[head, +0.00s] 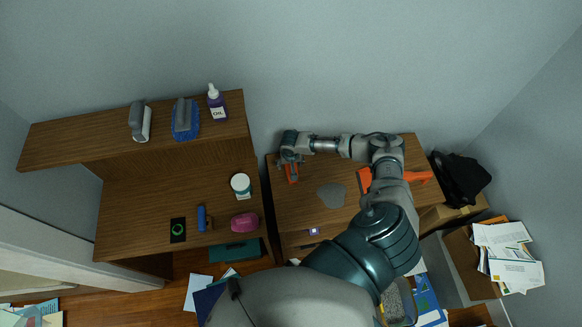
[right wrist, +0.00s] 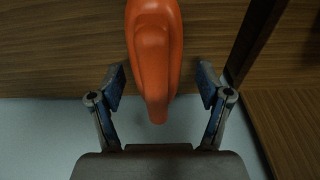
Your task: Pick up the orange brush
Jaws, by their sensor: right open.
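The orange brush (head: 292,174) lies near the left edge of the right desk in the head view, partly hidden by my right gripper (head: 288,161). In the right wrist view, the orange brush (right wrist: 153,50) reaches down from the top edge, its smooth rounded handle between the two fingers of my right gripper (right wrist: 162,80). A gap shows on each side, so the fingers are open and apart from it. Its far end is out of that view. My left gripper is not in view.
A larger orange item (head: 418,177) lies on the right desk, partly behind my arm. A grey flat patch (head: 331,195) is on the same desk. The left desk holds a white jar (head: 241,185), a pink item (head: 244,222) and a blue item (head: 202,218). A shelf (head: 70,143) stands above it.

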